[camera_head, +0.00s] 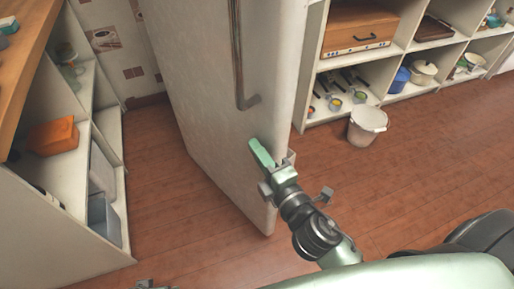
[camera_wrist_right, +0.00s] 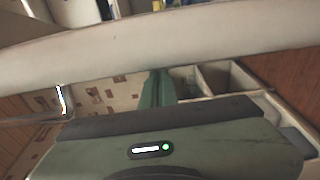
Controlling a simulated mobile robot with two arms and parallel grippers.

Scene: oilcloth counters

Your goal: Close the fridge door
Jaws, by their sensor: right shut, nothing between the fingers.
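The fridge door (camera_head: 200,80) is a tall white panel in the middle of the head view, standing open out over the floor. A long metal handle (camera_head: 237,55) runs down its face. My right gripper (camera_head: 262,155) has green fingers that are shut and empty. They lie against the door's face in the picture, near its free edge and below the handle. In the right wrist view the shut fingers (camera_wrist_right: 157,88) point at a pale band (camera_wrist_right: 160,45), likely the door; I cannot tell whether they touch it. The fridge body is not clearly seen.
A shelf unit with a wooden top (camera_head: 25,70) stands at the left, holding an orange box (camera_head: 53,136) and grey bins. White shelves (camera_head: 300,95) with pots stand at the back right. A white bucket (camera_head: 366,126) stands on the floor. The brown floor (camera_head: 430,150) at right is clear.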

